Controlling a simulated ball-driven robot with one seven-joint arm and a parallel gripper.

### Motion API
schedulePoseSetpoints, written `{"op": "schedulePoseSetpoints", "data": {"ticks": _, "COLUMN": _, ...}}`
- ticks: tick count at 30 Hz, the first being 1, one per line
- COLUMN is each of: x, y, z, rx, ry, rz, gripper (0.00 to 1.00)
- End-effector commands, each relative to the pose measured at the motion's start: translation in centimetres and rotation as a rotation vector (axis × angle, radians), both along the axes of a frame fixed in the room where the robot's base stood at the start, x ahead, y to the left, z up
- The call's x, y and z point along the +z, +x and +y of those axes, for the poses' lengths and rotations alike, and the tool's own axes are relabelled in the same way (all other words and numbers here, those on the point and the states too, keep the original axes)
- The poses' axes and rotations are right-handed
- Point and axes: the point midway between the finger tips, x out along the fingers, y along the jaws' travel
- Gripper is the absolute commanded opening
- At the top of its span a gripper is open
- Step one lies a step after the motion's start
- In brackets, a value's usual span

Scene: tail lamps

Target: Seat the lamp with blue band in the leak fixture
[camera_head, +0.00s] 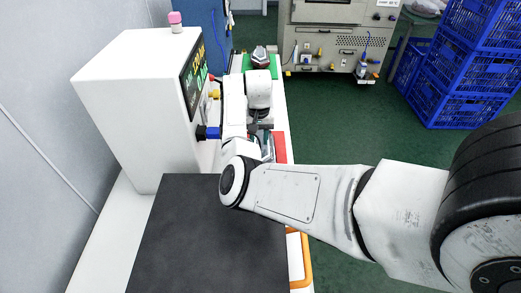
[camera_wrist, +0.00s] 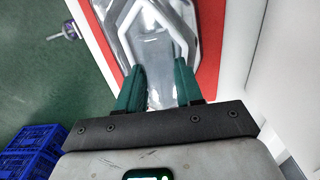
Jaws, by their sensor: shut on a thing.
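My gripper (camera_wrist: 159,68) has two green fingers shut on a clear, silvery lamp (camera_wrist: 152,42) with pale curved strips in the wrist view. A red surface (camera_wrist: 208,50) lies beneath and around this lamp; I cannot tell whether they touch. No blue band shows on the part of the lamp in view. In the head view my arm mostly hides the gripper, beside a red patch (camera_head: 279,148). Another lamp (camera_head: 260,57), dark with some red, rests on a green mat (camera_head: 247,64) at the bench's far end. I cannot clearly pick out the leak fixture.
A white machine (camera_head: 135,105) with a lit display stands left of my arm, with a blue part (camera_head: 207,133) sticking out. A dark mat (camera_head: 205,240) covers the near bench and is bare. Blue crates (camera_head: 446,75) stand on the green floor at right.

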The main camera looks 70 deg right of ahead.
Motion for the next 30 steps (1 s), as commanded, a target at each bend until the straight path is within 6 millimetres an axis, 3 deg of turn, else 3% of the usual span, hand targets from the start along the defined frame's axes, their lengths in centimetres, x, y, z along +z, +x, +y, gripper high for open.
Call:
{"op": "schedulePoseSetpoints", "data": {"ticks": 17, "x": 0.8, "y": 0.1, "z": -0.1, "rx": 0.000, "ry": -0.004, "rz": -0.002, "gripper": 0.00}}
{"op": "schedulePoseSetpoints", "data": {"ticks": 22, "x": 3.3, "y": 0.1, "z": -0.1, "rx": -0.001, "ry": -0.005, "rz": -0.003, "gripper": 0.00}}
{"op": "schedulePoseSetpoints", "data": {"ticks": 30, "x": 8.4, "y": -3.9, "z": 0.6, "rx": -0.003, "ry": -0.005, "rz": -0.003, "gripper": 0.00}}
